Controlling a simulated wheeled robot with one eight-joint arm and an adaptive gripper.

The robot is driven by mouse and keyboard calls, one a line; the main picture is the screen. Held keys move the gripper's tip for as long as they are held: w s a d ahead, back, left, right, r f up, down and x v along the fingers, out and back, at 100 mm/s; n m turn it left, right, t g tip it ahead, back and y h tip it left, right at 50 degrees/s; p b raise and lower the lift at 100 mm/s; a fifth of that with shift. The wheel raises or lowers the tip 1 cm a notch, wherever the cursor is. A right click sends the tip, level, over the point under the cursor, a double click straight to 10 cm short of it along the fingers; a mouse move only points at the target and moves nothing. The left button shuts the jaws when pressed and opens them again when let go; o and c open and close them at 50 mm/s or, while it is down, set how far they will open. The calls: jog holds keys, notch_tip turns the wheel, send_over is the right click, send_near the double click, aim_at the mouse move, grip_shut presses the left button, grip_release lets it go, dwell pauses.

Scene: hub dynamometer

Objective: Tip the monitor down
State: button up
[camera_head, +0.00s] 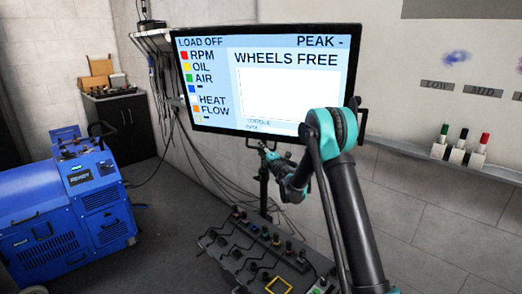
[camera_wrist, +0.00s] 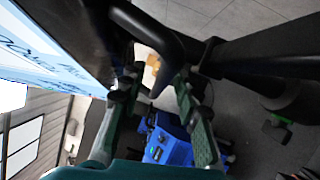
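The monitor (camera_head: 265,75) is a wide black-framed screen reading "WHEELS FREE", mounted by the wall on a dark stand. In the wrist view its screen (camera_wrist: 45,45) fills the upper left, close beside my gripper. My gripper (camera_head: 268,155) is just below the monitor's bottom edge, partly hidden by my own arm. In the wrist view my gripper (camera_wrist: 157,88) has its two fingers apart. A black curved handle bar (camera_wrist: 150,32) at the monitor's edge reaches between the fingertips. I cannot tell whether either finger touches it.
A control console (camera_head: 250,262) with knobs and buttons stands below the monitor. A blue machine (camera_head: 75,205) is on the left, with a dark cabinet (camera_head: 120,125) behind it. Cables hang along the wall. A ledge with several markers (camera_head: 460,152) is at the right.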

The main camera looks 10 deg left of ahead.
jog(key=v, duration=1.1)
jog(key=shift+s+d, duration=0.2)
jog(key=shift+s, duration=0.15)
jog(key=shift+c, duration=0.3)
jog(key=shift+s+a, duration=0.1)
jog(key=shift+c, duration=1.2)
jog(key=shift+m+g+h, duration=0.6)
jog(key=shift+m, duration=0.2)
jog(key=s+a, duration=0.1)
jog(key=s, duration=0.1)
jog(key=s+a+r, duration=0.1)
jog(key=s, duration=0.2)
jog(key=shift+s+a+r, duration=0.35)
jog(key=shift+a, duration=0.05)
grip_shut()
jog(key=w+d+x, duration=0.1)
jog(key=d+x, duration=0.1)
jog(key=x, duration=1)
jog(key=shift+w, duration=0.5)
